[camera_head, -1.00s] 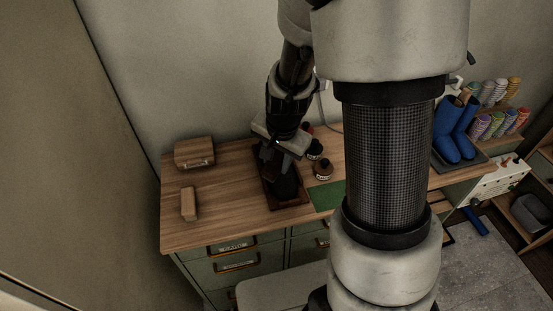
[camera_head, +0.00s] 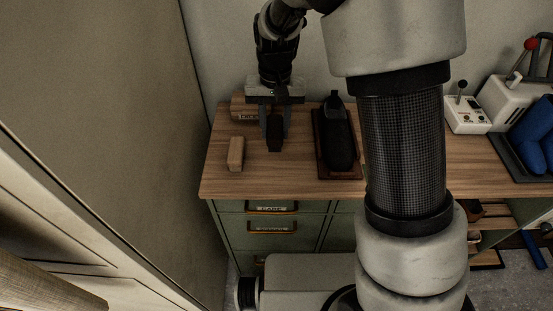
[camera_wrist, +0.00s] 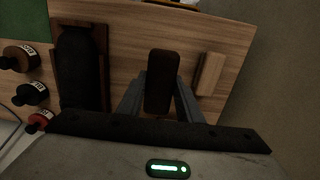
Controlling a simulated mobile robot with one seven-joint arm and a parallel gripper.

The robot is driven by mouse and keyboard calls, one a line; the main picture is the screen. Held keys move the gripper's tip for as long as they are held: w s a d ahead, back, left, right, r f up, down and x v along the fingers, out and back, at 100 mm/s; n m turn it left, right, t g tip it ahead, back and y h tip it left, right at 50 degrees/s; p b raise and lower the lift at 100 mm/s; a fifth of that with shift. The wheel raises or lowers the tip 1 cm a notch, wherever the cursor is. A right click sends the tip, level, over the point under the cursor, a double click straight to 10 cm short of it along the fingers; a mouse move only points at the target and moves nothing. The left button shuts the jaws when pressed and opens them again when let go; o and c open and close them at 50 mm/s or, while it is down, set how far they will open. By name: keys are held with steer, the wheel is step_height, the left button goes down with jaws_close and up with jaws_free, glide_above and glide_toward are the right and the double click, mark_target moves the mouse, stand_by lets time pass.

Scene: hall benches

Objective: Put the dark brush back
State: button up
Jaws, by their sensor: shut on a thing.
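The dark brush (camera_head: 274,133) is a small dark block held between the fingers of my gripper (camera_head: 274,120). In the wrist view the brush (camera_wrist: 162,80) sits between the two grey fingertips of my gripper (camera_wrist: 160,95). My gripper is shut on it over the left part of the wooden bench top (camera_head: 300,187). I cannot tell whether the brush touches the wood. A light wooden brush or block (camera_head: 236,153) lies just left of it, apart; it also shows in the wrist view (camera_wrist: 210,74).
A dark shoe (camera_head: 338,135) stands on a brown tray (camera_head: 340,176) right of my gripper. A wooden box (camera_head: 243,106) is behind it. Small jars (camera_wrist: 32,93) stand beyond the shoe. Bare wood lies in front of the brushes.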

step_height(320, 180, down, 8)
steer(key=shift+f, duration=0.1)
stand_by(0.4)
steer(key=shift+f, duration=0.1)
steer(key=o, duration=0.9)
steer(key=shift+f, duration=0.1)
steer(key=shift+o, duration=0.2)
